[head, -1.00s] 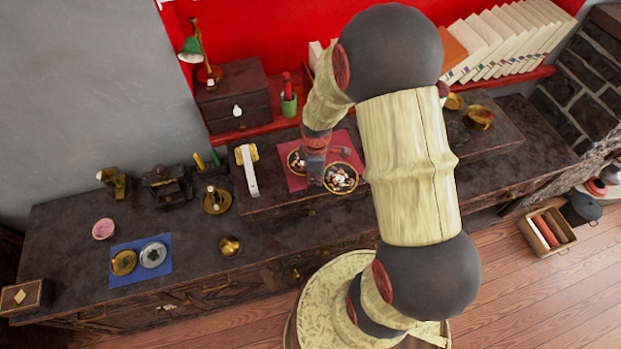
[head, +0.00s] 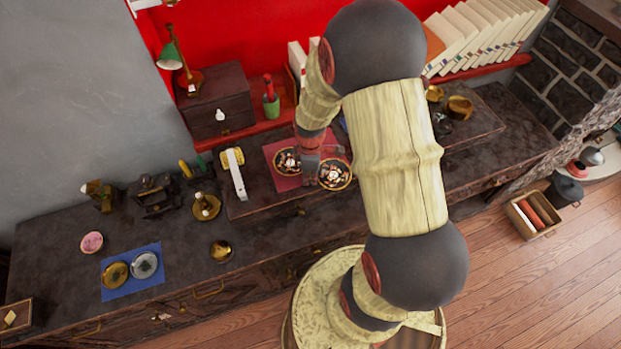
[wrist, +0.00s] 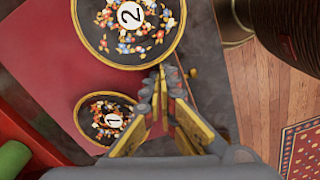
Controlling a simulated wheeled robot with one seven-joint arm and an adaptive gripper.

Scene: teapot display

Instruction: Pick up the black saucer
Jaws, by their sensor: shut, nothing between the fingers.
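The one marked 2 (wrist: 115,48) is at the top of the wrist view and is the right one (head: 335,174) in the head view. The smaller one marked 1 (wrist: 92,118) is lower left in the wrist view and is the left one (head: 287,161) in the head view. My gripper (wrist: 161,82) points down between and beside them, shut and empty. Its fingertips overlap the rims in the picture; contact cannot be told.
A white-and-gold object (head: 238,180) stands left of the mat. A blue cloth (head: 108,293) with gold and silver round items lies farther left. Free cabinet top lies at front left.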

